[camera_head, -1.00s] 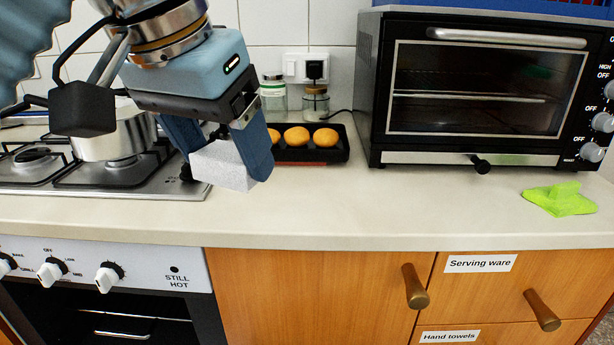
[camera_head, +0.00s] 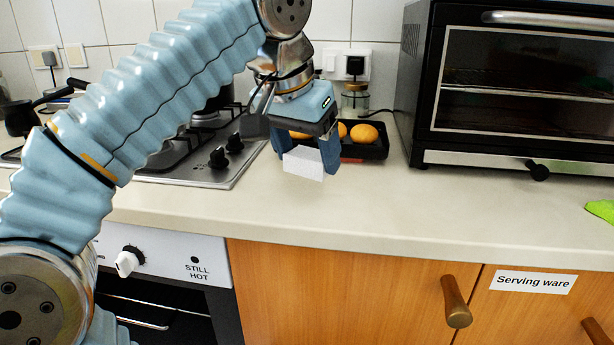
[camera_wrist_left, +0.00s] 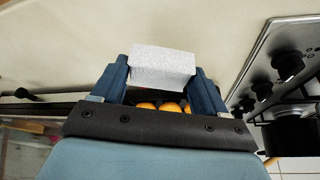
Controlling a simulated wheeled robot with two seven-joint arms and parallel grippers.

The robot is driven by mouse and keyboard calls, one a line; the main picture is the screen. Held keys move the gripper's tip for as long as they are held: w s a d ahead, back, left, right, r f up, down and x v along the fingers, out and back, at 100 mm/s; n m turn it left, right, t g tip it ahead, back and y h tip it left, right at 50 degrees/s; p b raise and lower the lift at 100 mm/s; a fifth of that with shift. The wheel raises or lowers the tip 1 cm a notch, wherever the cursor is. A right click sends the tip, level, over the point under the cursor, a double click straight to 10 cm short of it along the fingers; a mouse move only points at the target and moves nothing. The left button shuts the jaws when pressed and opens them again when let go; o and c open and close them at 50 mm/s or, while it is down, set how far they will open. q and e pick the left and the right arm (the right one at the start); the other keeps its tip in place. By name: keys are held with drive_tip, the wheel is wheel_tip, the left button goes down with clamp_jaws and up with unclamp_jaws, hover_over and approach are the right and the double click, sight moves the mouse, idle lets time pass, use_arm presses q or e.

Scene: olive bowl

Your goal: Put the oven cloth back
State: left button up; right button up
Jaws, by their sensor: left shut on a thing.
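My left gripper (camera_head: 307,153) is shut on a pale grey, block-shaped piece (camera_head: 303,165) and holds it above the counter, in front of the black tray. In the left wrist view the grey piece (camera_wrist_left: 162,64) sits between the two blue fingers. It may be a folded cloth, but I cannot tell. A bright green cloth (camera_head: 601,210) lies on the counter at the right edge, partly cut off. The black countertop oven (camera_head: 520,85) stands behind it with its glass door shut. My right gripper is not in view.
The black tray (camera_head: 375,153) holds several orange-brown round items. The hob (camera_head: 215,172) is at the left, above a built-in oven marked "STILL HOT" (camera_head: 200,270). A drawer labelled "Serving ware" (camera_head: 534,281) is shut. The counter (camera_head: 450,205) before the oven is clear.

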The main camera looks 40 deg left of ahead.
sight(303, 157)
use_arm(q)
drive_tip(key=shift+w+a+f+b, duration=0.15)
drive_tip(key=shift+f+b, duration=0.1)
drive_tip(key=shift+f, duration=0.7)
drive_tip(key=shift+w+f+b, duration=0.15)
drive_tip(key=shift+f+b, duration=0.1)
drive_tip(key=shift+f, duration=0.7)
drive_tip(key=shift+f, duration=0.15)
drive_tip(key=o, duration=1.1)
drive_tip(key=shift+r, duration=0.4)
drive_tip(key=p+v, duration=0.4)
drive_tip(key=v, duration=0.7)
drive_tip(key=shift+s+r, duration=0.2)
drive_tip(key=shift+r, duration=0.05)
